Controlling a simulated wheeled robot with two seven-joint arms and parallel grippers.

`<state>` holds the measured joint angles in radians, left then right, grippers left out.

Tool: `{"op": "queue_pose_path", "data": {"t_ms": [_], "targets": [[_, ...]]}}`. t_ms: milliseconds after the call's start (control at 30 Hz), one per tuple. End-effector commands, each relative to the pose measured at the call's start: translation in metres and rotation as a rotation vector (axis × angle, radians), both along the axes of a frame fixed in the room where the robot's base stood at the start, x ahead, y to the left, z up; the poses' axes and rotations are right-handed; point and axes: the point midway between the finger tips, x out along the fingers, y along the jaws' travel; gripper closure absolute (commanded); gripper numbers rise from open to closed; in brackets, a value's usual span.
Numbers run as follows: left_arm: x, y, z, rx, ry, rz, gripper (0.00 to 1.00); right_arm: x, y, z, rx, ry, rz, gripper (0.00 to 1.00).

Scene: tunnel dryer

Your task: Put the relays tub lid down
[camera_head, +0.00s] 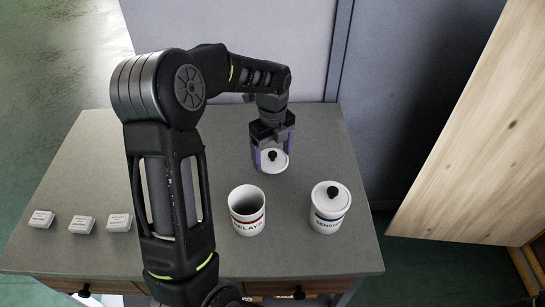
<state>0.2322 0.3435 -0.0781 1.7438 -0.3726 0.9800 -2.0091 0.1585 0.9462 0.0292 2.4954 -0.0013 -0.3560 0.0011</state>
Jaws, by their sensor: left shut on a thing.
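The relays tub (247,222) is a white cup with a red band and a partly visible "RELAY" label. It stands upright and uncovered on the table, and its inside looks dark. Its white lid (280,165) with a black knob is behind the tub, toward the table's far side. My left gripper (273,153) points down and is shut on the lid. The lid is at or close to the table top; I cannot tell whether it touches. My right gripper is not in view.
A lidded white tub (328,219) with a blue band and a partly readable "SENSO" label stands at right. Several small white labelled boxes (81,225) sit at the front left of the grey table (75,180). A wooden panel (470,150) stands beyond the right edge.

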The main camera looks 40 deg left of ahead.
Motion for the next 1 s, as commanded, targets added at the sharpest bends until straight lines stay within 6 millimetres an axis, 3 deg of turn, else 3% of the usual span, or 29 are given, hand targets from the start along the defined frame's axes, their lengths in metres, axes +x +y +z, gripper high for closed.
{"op": "queue_pose_path", "data": {"t_ms": [133, 533, 567, 767, 1000], "targets": [[0.000, 0.000, -0.017, -0.001, 0.001, 0.000, 0.56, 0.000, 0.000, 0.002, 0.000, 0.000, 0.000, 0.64], [0.000, 0.000, -0.023, -0.001, 0.000, 0.000, 0.56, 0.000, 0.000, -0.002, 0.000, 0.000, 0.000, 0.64], [0.000, 0.000, -0.021, -0.001, 0.000, 0.000, 0.16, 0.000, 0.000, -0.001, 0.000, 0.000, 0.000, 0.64], [0.000, 0.000, -0.021, -0.001, 0.000, 0.000, 0.00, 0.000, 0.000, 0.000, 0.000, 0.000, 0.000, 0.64], [0.000, 0.000, -0.020, 0.000, 0.000, -0.001, 0.00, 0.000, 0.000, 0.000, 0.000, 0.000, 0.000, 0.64]]}}
